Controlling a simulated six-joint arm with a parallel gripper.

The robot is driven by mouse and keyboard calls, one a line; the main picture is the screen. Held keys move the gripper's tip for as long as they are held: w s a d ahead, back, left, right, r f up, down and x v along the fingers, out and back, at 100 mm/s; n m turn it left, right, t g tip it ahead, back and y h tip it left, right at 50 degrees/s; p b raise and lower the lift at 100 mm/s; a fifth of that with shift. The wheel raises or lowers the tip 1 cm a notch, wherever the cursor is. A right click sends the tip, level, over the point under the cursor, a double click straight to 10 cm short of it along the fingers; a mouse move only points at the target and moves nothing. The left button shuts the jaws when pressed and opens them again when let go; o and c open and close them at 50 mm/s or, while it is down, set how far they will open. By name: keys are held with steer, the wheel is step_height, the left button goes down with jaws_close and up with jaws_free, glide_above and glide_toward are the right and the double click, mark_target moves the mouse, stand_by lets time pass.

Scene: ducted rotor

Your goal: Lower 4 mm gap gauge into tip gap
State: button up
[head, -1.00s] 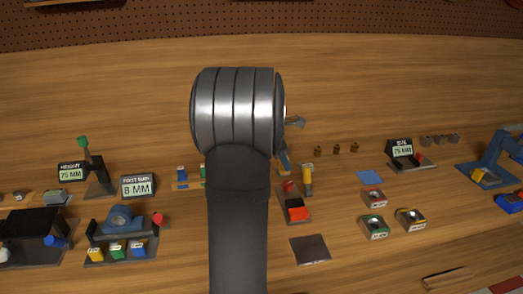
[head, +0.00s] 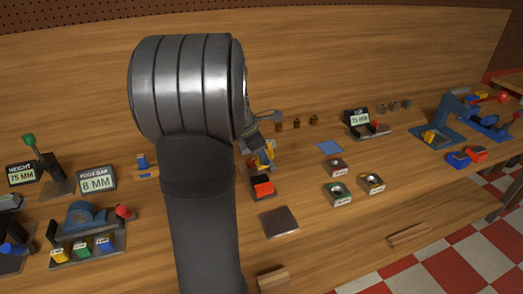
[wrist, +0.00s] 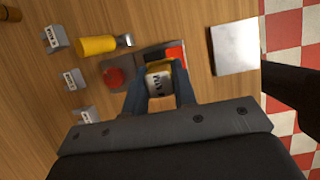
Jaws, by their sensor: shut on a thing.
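My gripper (wrist: 160,92) is shut on a small printed block (wrist: 160,82) with a pale face and a yellow edge. The print is too small to read, so I cannot tell whether it is the 4 mm gauge. The block is over or beside a grey tray with a red button (wrist: 115,77) and a red block (wrist: 175,54); its height is unclear. In the head view my gripper (head: 258,152) is partly hidden behind my arm. A blue ring-shaped housing (head: 80,217) stands at the left, behind yellow (head: 60,255), green (head: 82,249) and blue (head: 104,243) blocks. I cannot make out a tip gap.
A yellow-handled tool (wrist: 97,45) lies beside the tray. A dark square plate (head: 279,222) lies nearer the front edge. Ring-topped blocks (head: 337,193) stand right of it, and a sign reading 8 MM (head: 97,179) stands left. Bare wood lies between plate and ring-topped blocks.

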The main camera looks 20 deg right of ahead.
mark_target(262, 166)
steer(key=shift+f, duration=2.3)
steer(key=shift+f, duration=1.4)
stand_by(0.6)
steer(key=o, duration=1.1)
steer(key=shift+c, duration=0.2)
steer(key=v, duration=1.7)
steer(key=shift+r, duration=0.25)
